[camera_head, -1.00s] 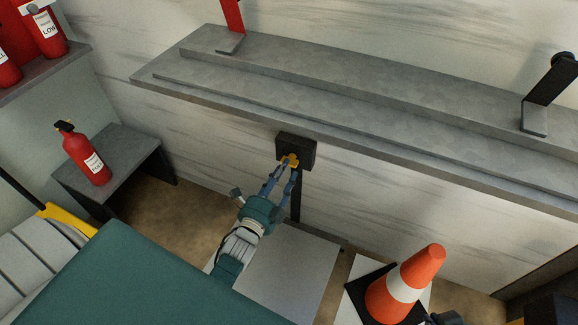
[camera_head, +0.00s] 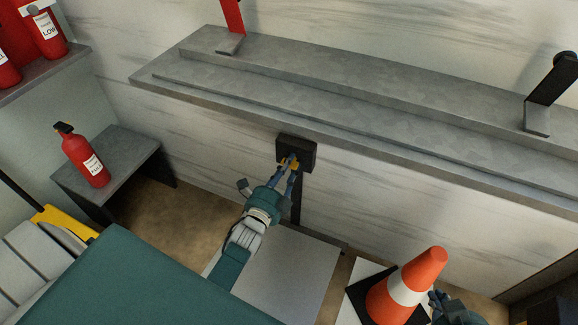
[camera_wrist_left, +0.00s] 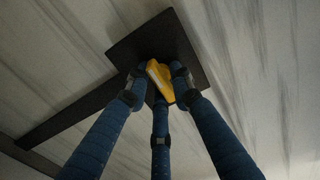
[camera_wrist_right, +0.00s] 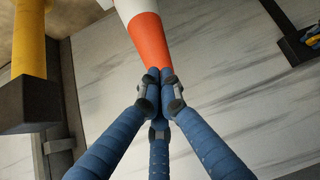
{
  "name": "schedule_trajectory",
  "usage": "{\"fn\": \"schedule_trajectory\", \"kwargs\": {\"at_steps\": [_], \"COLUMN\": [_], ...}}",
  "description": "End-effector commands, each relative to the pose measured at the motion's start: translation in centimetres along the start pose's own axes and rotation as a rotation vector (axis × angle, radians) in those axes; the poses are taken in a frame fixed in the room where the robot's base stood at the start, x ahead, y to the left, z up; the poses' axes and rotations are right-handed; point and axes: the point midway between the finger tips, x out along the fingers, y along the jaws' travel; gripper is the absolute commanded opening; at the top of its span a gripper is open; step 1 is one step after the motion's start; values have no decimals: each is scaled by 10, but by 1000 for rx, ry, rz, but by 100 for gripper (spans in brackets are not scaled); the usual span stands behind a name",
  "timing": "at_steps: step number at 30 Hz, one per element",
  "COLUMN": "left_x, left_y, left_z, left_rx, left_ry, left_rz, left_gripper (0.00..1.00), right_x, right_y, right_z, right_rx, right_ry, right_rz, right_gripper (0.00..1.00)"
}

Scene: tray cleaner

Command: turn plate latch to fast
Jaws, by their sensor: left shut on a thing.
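The plate latch is a small yellow handle (camera_head: 286,161) on a dark square plate (camera_head: 309,153), mounted on the wall under the grey shelf. My left gripper (camera_head: 291,163) is shut on the handle. In the left wrist view the yellow handle (camera_wrist_left: 158,78) sits between the blue fingers, tilted slightly, with the dark plate (camera_wrist_left: 135,48) behind it; the fingers partly hide it. My right gripper (camera_head: 436,298) is beside the traffic cone. In the right wrist view its fingertips (camera_wrist_right: 161,90) are together, overlapping the cone's narrow end; I cannot tell whether they touch it.
An orange-and-white cone (camera_head: 428,268) stands at the lower right. The long grey shelf (camera_head: 350,105) juts out above the latch. A red extinguisher (camera_head: 86,158) stands on a small grey table (camera_head: 130,150) at left. A dark upright post (camera_head: 296,207) runs down below the latch.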

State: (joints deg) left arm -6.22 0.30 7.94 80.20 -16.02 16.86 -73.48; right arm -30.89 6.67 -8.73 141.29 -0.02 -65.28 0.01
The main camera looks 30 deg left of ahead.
Motion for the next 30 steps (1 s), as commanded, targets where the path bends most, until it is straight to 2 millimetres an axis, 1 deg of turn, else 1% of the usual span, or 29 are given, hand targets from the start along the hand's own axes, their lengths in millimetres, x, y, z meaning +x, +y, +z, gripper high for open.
{"fn": "schedule_trajectory", "kwargs": {"at_steps": [1, 5, 7, 14, 17, 22, 23, 24, 30], "left_x": [-1, -1, -1, -2, -2, -2, -2, -2, -3], "left_y": [3, 3, 4, 4, 3, 3, 3, 4, 4], "left_z": [0, 0, 0, -1, -1, -2, -2, -3, -4], "left_rx": [-2, -17, -36, -161, -245, -405, -433, -470, -662], "left_ry": [-1, -1, -1, -2, -2, -3, -3, -3, -4], "left_rz": [7, 8, 9, 13, 13, 14, 14, 14, 16], "left_gripper": [0, 0, 0, 0, 0, 0, 0, 0, 0], "right_x": [0, -1, -2, -14, -25, -50, -53, -53, -58], "right_y": [0, 0, 0, 6, 8, 12, 12, 12, 12], "right_z": [0, 2, 6, 48, 71, 112, 115, 111, 105], "right_rx": [0, 0, 0, 5, 8, 14, 15, 14, 14], "right_ry": [-1, -10, -30, -194, -289, -466, -481, -473, -470], "right_rz": [0, 0, 1, 11, 16, 24, 25, 24, 24], "right_gripper": [0, 0, 0, 0, 0, 0, 0, 0, 0]}}
